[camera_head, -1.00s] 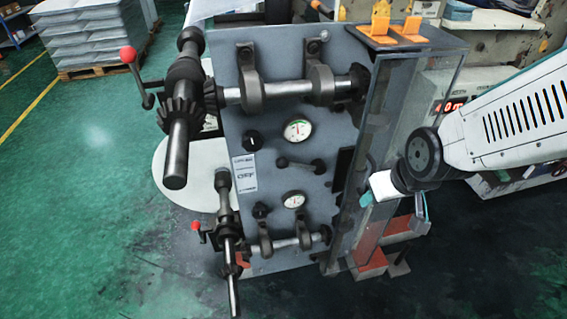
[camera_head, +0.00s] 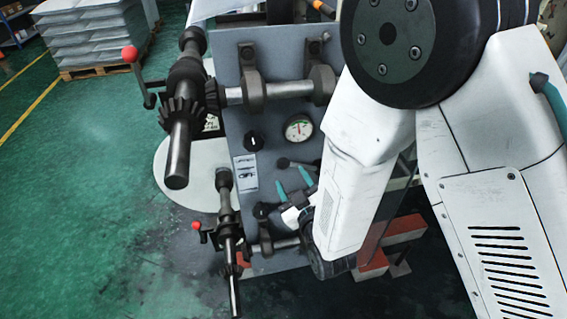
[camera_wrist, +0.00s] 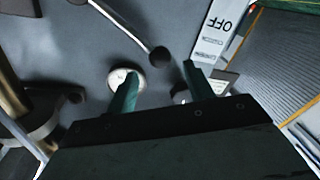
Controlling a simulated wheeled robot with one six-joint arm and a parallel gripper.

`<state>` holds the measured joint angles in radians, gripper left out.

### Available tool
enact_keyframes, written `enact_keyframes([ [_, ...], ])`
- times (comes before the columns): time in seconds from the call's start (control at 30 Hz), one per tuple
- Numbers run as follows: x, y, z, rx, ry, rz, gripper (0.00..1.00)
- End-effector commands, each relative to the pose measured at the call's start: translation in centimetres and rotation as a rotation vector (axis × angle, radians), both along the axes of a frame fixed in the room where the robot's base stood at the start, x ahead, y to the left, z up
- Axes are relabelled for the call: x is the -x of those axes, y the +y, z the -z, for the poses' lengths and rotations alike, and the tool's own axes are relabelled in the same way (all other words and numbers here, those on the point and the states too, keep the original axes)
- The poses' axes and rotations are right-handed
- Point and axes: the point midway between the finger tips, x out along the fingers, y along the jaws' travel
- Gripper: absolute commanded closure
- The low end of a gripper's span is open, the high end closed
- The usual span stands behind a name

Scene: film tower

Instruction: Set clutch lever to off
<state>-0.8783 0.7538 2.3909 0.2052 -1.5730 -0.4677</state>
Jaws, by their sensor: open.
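Contact cannot be told. The label reads OFF (camera_wrist: 217,28) and lies to the right of the knob. My gripper (camera_head: 293,180) has two teal fingers, open and empty, just below the lever in the head view; it also shows in the wrist view (camera_wrist: 160,73).
Two horizontal shafts, an upper (camera_head: 275,90) and a lower (camera_head: 285,244), stand out from the panel. Cranks with red knobs (camera_head: 130,54) project at the left. A dial gauge (camera_head: 299,128) is above the lever. A dark knob (camera_head: 254,141) is left of the gauge.

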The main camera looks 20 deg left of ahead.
Motion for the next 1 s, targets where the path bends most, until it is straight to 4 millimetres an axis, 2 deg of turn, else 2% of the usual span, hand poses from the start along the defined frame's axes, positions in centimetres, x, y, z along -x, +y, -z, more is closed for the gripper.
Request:
enact_keyframes([
  [0.43,-5.1,4.0,-0.1,-0.002,-0.001,0.001,0.48],
  [0.83,-5.8,4.6,-0.1,-0.001,-0.001,0.0,0.48],
  [1.0,-5.8,4.6,-0.1,-0.001,-0.001,0.0,0.95],
])
